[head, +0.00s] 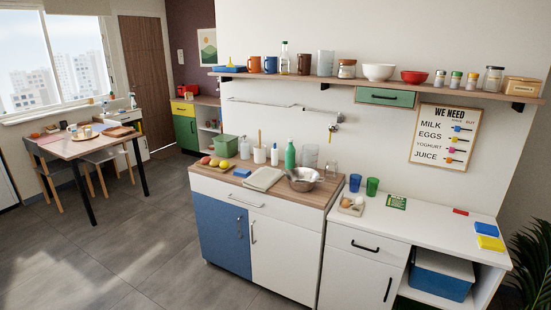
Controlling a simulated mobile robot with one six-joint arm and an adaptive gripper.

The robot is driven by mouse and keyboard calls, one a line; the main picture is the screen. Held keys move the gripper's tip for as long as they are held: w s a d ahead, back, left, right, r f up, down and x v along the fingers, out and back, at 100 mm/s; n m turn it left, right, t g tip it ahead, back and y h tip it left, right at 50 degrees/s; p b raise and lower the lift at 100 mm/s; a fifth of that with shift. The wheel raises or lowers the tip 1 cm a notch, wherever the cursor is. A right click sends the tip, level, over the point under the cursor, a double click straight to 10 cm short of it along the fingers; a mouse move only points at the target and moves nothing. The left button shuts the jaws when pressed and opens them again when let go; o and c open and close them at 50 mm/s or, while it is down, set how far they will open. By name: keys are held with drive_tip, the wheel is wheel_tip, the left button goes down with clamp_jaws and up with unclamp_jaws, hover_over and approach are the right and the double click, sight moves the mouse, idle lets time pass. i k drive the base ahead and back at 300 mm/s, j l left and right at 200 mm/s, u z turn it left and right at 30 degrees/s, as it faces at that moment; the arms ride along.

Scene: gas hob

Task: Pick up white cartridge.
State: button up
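I cannot make out any thing that is clearly a white cartridge. A small upright white container (274,156) stands at the back of the wooden counter. A white holder (259,154) with a wooden handle sticking up stands just left of it. Both are too small to identify surely. My gripper is not in view.
The wooden counter (225,182) also holds a metal bowl (302,184), a green bottle (290,155), a folded cloth and fruit. The white worktop (420,222) at right has free room. A shelf (380,84) runs above. Grey floor (130,245) lies open in front.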

sight(274, 152)
drive_tip(key=i, duration=0.55)
drive_tip(key=i+u, duration=0.15)
drive_tip(key=i, duration=0.35)
drive_tip(key=i+l, duration=0.15)
drive_tip(key=i, duration=0.4)
drive_tip(key=i+l+u, duration=0.1)
drive_tip(key=i, duration=0.45)
drive_tip(key=i+l+u, duration=0.1)
drive_tip(key=i, duration=0.45)
drive_tip(key=i+l, duration=0.2)
drive_tip(key=i, duration=0.3)
drive_tip(key=j+u, duration=0.05)
